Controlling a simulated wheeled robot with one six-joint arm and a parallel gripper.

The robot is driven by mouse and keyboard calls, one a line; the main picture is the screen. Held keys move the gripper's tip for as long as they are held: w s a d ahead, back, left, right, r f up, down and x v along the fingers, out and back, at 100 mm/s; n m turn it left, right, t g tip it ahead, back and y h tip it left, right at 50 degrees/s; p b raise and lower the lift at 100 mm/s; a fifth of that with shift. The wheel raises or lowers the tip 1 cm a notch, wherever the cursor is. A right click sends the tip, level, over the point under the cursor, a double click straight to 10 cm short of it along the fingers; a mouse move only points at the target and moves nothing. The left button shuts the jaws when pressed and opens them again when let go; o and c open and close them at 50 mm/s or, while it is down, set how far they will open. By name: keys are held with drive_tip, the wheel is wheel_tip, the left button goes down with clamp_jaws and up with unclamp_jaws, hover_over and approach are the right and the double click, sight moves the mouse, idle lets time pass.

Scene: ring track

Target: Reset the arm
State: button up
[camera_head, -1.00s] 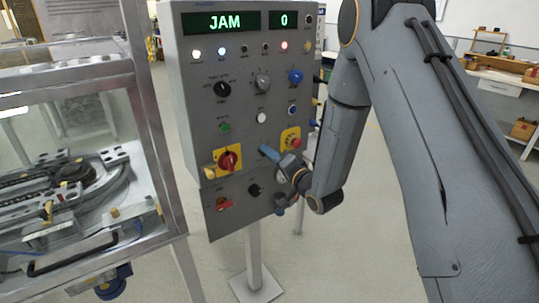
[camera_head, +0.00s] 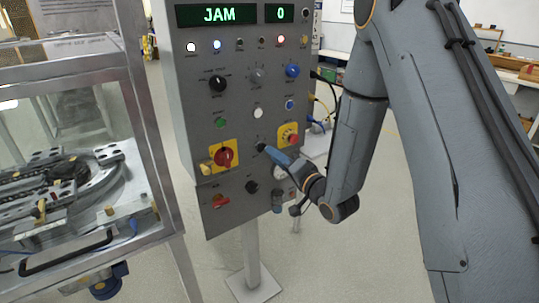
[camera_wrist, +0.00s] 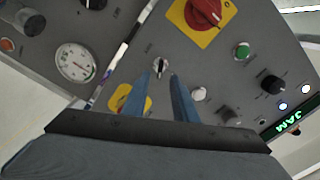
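My gripper (camera_head: 270,151) is at the lower middle of the grey control panel (camera_head: 190,110), its blue fingers pointing at the face. In the wrist view my gripper (camera_wrist: 162,76) is open, with two blue fingers apart. A small black selector knob (camera_wrist: 160,65) with a pale pointer shows between and just beyond the fingertips. I cannot tell whether they touch it. The knob also shows in the head view (camera_head: 261,147) at the fingertips. The display (camera_head: 218,15) reads JAM, and the counter (camera_head: 279,13) reads 0.
A red rotary switch on a yellow plate (camera_head: 223,156) is left of my gripper. A red button on yellow (camera_head: 291,137) is close above right. A round gauge (camera_wrist: 75,62) shows in the wrist view. A framed machine enclosure (camera_head: 150,120) stands left; open floor lies below.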

drive_tip(key=shift+v, duration=1.2)
drive_tip(key=s+d+f+n+g+h, duration=0.1)
drive_tip(key=s+d+f+g+h, duration=0.15)
drive_tip(key=d+h, duration=0.2)
drive_tip(key=s+d+f+n+g+h, duration=0.2)
drive_tip(key=d+g+h, duration=0.15)
drive_tip(key=d, duration=0.25)
drive_tip(key=s+d+r+n+g+h, duration=0.1)
drive_tip(key=s+g, duration=0.3)
drive_tip(key=s, duration=0.7)
drive_tip(key=s+d+n+g+h, duration=0.1)
drive_tip(key=s+d+g, duration=0.3)
drive_tip(key=s, duration=0.7)
drive_tip(key=shift+r, duration=0.35)
